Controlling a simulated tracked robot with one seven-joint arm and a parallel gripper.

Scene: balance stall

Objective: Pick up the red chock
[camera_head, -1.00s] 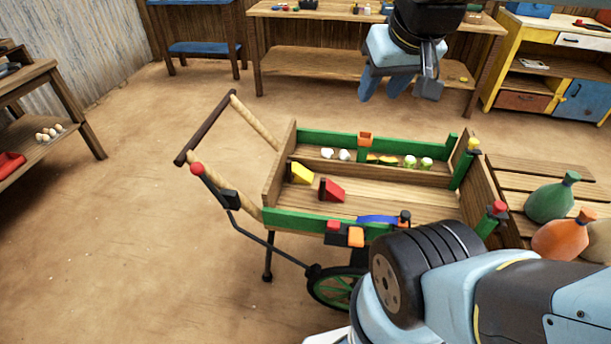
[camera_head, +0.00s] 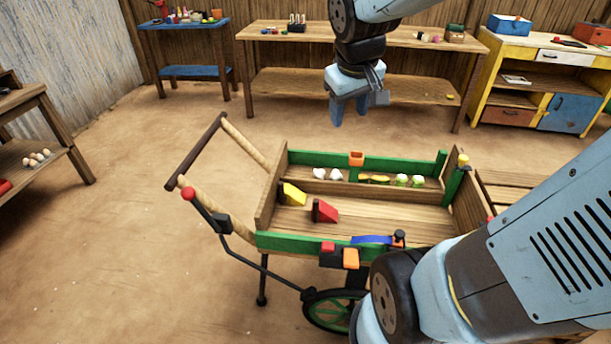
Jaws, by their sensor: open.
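The red chock (camera_head: 326,211) is a small wedge with a dark end face. It lies on the wooden floor of the cart (camera_head: 400,222), towards the cart's left end. A yellow chock (camera_head: 293,195) of like shape lies just to its left and a little behind. My gripper (camera_head: 349,112) hangs in the air above and beyond the cart, pointing down. It is open and empty, well apart from the red chock. Nothing hides the red chock in the head view.
A divider in the cart separates a back compartment with white, yellow and green small items (camera_head: 373,180). Green side boards (camera_head: 290,243) rim the cart, and an orange bracket (camera_head: 356,158) sits on the back one. A workbench (camera_head: 270,40) stands behind. Bare ground lies to the left.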

